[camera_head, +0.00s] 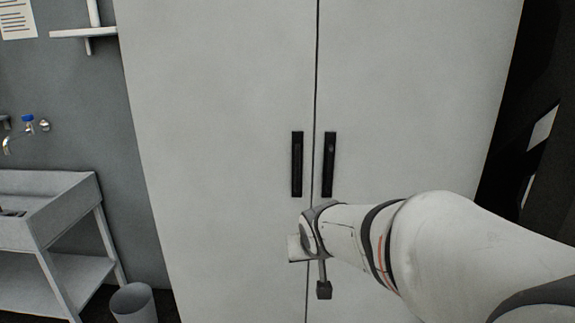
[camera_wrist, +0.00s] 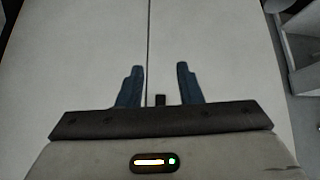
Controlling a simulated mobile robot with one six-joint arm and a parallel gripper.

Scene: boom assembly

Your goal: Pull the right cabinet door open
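The tall white cabinet has two shut doors with a thin dark seam between them. The right door (camera_head: 420,110) carries a black vertical handle (camera_head: 329,164) just right of the seam. The left door (camera_head: 215,120) has a matching handle (camera_head: 297,164). My arm reaches in from the lower right, its end in front of the doors below the handles. In the wrist view my gripper (camera_wrist: 159,78) is open, its two blue fingers apart and pointing at the doors. A small dark piece (camera_wrist: 160,100) shows between the fingers; I cannot tell which handle it is.
A grey sink stand (camera_head: 50,215) with a tap (camera_head: 28,125) is at the left, with a grey bin (camera_head: 133,302) beside it. A dark area lies right of the cabinet.

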